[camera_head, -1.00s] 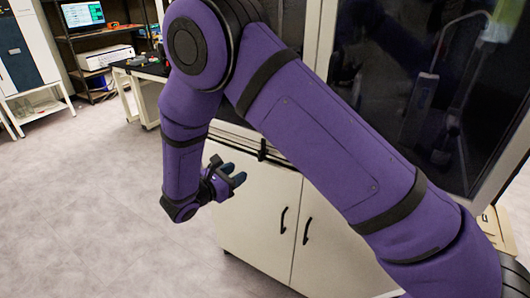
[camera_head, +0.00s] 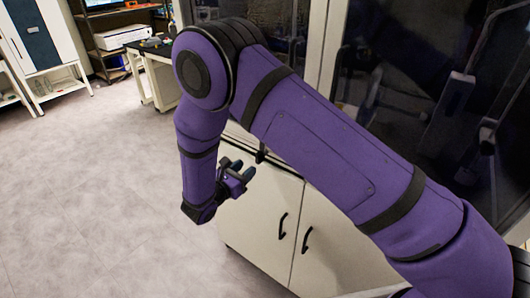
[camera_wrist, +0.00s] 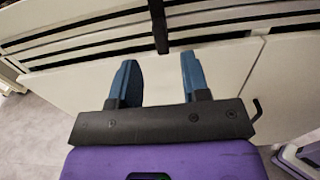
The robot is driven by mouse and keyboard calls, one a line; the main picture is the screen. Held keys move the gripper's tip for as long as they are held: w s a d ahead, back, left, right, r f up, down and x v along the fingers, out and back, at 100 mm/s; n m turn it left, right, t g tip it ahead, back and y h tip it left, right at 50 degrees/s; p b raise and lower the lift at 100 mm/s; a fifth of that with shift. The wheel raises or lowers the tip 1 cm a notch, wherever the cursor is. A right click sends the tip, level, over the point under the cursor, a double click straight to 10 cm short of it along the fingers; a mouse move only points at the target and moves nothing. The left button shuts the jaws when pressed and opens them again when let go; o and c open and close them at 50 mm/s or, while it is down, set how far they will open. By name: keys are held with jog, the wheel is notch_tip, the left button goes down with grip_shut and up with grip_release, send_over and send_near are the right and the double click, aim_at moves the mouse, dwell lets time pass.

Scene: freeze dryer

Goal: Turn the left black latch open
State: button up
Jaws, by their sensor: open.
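My gripper (camera_head: 241,170) is open and empty in front of the white cabinet, with its blue fingers toward it. In the wrist view my gripper (camera_wrist: 158,78) shows its two fingers spread apart. A narrow black upright bar (camera_wrist: 158,25), apparently the latch, crosses the slatted band ahead, in line with the gap between the fingers and beyond the tips. In the head view a small part of this black latch (camera_head: 261,155) shows just right of the fingers, below my arm. The fingers appear clear of it. My arm hides much of the area around it.
The white lower cabinet (camera_head: 262,222) has two black door handles, left (camera_head: 282,226) and right (camera_head: 306,240). Dark glass doors (camera_head: 400,90) stand above, behind my arm. A black-topped bench (camera_head: 158,52) and a printer (camera_head: 122,37) are far back. The floor at left is clear.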

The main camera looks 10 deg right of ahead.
aim_at(257, 159)
jog(key=x, duration=0.9)
jog(key=shift+d, duration=0.1)
grip_shut()
